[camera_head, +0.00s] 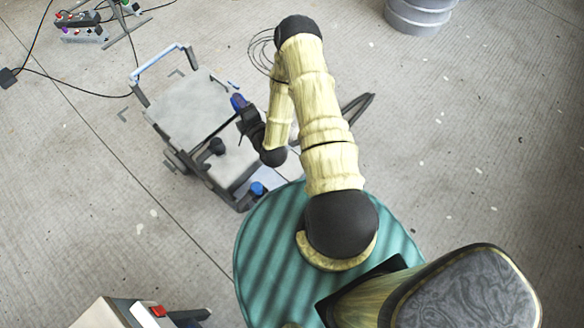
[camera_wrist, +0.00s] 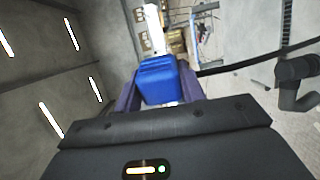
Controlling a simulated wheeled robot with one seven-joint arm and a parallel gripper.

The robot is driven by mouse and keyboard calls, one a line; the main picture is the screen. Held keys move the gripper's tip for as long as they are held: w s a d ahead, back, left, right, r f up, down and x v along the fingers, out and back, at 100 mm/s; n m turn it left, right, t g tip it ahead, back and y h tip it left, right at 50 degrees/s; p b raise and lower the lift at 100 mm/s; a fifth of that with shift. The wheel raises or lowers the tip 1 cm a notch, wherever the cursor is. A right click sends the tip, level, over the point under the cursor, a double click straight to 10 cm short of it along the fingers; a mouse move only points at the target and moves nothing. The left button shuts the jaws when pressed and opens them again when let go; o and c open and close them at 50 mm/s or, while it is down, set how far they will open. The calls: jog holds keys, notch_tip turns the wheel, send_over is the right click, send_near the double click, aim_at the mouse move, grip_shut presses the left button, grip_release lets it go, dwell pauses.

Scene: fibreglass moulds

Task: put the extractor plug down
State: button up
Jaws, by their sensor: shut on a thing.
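My gripper (camera_wrist: 160,88) is shut on a blue block-shaped plug, the extractor plug (camera_wrist: 158,78), which sits between its two dark purple fingers in the wrist view. A pale part shows beyond the plug; I cannot tell whether it belongs to it. In the head view my gripper (camera_head: 240,106) is at the end of the bent arm, with a small blue patch at its tip. It appears over or beside the right edge of a grey wheeled machine (camera_head: 190,108). Its height above that machine is unclear.
The machine has a pale blue handle (camera_head: 158,60), a dark knob (camera_head: 217,146) and a blue cap (camera_head: 257,188). Power strips (camera_head: 82,32) with cables lie at the upper left. A grey drum (camera_head: 418,14) stands at the upper right. Concrete floor on the right is mostly clear.

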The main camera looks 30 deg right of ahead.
notch_tip(320, 180, down, 21)
jog(key=w+d+n+g+y+b, duration=0.15)
jog(key=n+g+b, duration=0.25)
jog(key=g+b, duration=0.9)
jog(key=s+d+f+g+h+b, duration=0.1)
jog(key=s+d+f+g+b, duration=0.1)
jog(key=s+d+f+b, duration=0.2)
jog(key=s+d+f+g+h+b, duration=0.1)
jog(key=s+d+f+b, duration=0.3)
jog(key=d+b, duration=0.4)
jog(key=s+g+b, duration=0.1)
jog(key=b, duration=0.4)
jog(key=shift+d+f+m, duration=0.2)
jog(key=shift+f+m, duration=0.1)
jog(key=shift+f, duration=0.1)
jog(key=shift+h, duration=0.25)
jog(key=shift+f+b, duration=1.25)
jog(key=shift+f, duration=1.25)
